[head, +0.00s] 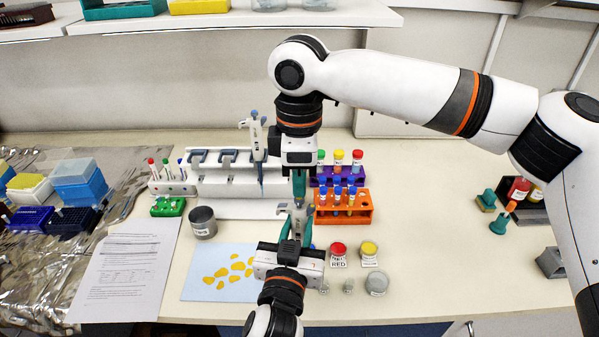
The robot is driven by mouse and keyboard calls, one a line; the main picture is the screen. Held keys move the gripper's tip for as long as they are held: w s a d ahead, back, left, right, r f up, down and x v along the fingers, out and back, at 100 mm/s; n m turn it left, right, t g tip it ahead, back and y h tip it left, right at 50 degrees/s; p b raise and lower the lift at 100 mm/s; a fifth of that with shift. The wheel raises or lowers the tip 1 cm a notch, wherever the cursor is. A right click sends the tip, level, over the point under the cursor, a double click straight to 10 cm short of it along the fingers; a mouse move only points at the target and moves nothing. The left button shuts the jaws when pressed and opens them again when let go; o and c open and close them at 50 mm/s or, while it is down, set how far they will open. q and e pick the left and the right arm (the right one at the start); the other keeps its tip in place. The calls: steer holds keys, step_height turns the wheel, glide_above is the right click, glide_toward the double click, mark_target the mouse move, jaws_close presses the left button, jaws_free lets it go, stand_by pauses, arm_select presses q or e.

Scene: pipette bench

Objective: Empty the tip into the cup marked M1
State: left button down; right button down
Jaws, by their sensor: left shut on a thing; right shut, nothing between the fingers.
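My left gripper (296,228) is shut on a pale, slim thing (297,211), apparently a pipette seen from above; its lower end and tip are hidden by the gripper. My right gripper (299,188) is directly above it in the picture, pointing down, shut and empty. Its fingertips are close to the top of the held thing; I cannot tell whether they touch. No label reading M1 is legible. Small clear cups (348,286) stand right of my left gripper, and a grey metal cup (203,224) with an unreadable label stands to the left.
A pipette (255,140) hangs on the white stand (215,175). An orange rack (362,216) and purple rack (323,180) hold tubes. A blue sheet (196,285) lies left.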

steer(key=shift+f, duration=0.95)
stand_by(0.6)
steer(key=shift+r, duration=0.95)
stand_by(0.7)
steer(key=shift+r, duration=2.95)
step_height(320, 180, up, 5)
steer(key=p, duration=0.4)
steer(key=shift+f+p, duration=0.15)
steer(key=shift+p, duration=0.25)
